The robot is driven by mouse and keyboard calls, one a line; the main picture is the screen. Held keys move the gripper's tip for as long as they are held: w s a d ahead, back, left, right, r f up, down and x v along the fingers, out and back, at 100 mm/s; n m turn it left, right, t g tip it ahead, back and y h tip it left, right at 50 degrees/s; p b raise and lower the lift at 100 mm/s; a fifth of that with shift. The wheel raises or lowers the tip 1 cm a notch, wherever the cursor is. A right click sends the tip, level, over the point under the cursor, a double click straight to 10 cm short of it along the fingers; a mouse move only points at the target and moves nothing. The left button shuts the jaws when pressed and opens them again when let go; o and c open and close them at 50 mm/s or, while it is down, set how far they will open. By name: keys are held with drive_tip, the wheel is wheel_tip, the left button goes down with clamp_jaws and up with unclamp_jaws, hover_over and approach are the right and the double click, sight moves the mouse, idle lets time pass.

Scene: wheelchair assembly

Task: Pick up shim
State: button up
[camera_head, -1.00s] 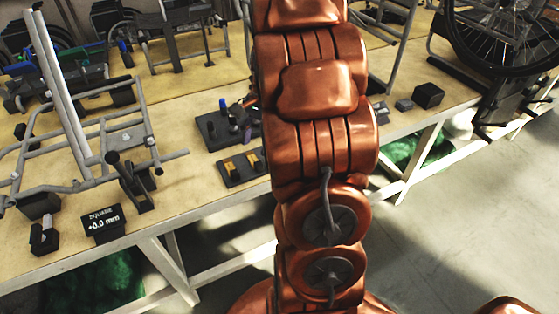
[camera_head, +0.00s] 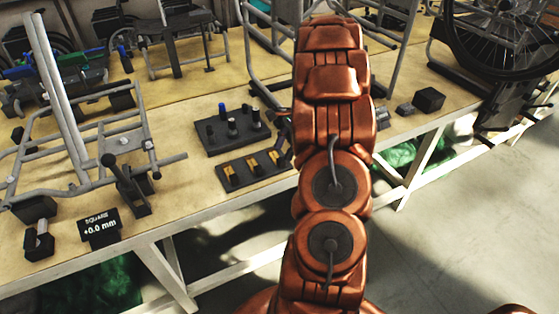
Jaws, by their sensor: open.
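Small brass-coloured pieces, which look like the shims (camera_head: 254,166), stand in a row on a low dark tray (camera_head: 243,183) near the front edge of the workbench. My gripper (camera_head: 284,150) is mostly hidden behind my copper-coloured arm. Dark parts of it show at the arm's left edge, over the right end of the tray. It is open. I cannot tell whether it touches a shim.
A dark block with several pegs (camera_head: 222,144), one blue-topped, stands behind the tray. A grey tube frame (camera_head: 85,185) and a "+0.0 mm" display (camera_head: 99,227) are at left. A small black box (camera_head: 429,99) and a wheel (camera_head: 510,35) are at right.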

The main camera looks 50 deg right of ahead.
sight(281, 159)
drive_tip(key=shift+d+p+x, duration=0.15)
drive_tip(key=shift+p+x, duration=0.15)
drive_tip(key=shift+x, duration=0.85)
drive_tip(key=shift+d+p+x, duration=0.1)
drive_tip(key=shift+p+x, duration=0.15)
drive_tip(key=shift+x, duration=0.9)
drive_tip(key=shift+f, duration=0.1)
clamp_jaws()
drive_tip(key=shift+r+b, duration=0.35)
drive_tip(key=shift+r, duration=0.5)
drive_tip(key=shift+s+r, duration=0.1)
drive_tip(key=shift+r, duration=0.8)
drive_tip(key=s+a+r+b, duration=0.1)
drive_tip(key=s+a+b, duration=0.2)
drive_tip(key=s, duration=1.2)
drive_tip(key=shift+s+r, duration=0.25)
drive_tip(key=shift+s, duration=0.1)
drive_tip(key=c, duration=0.7)
unclamp_jaws()
clamp_jaws()
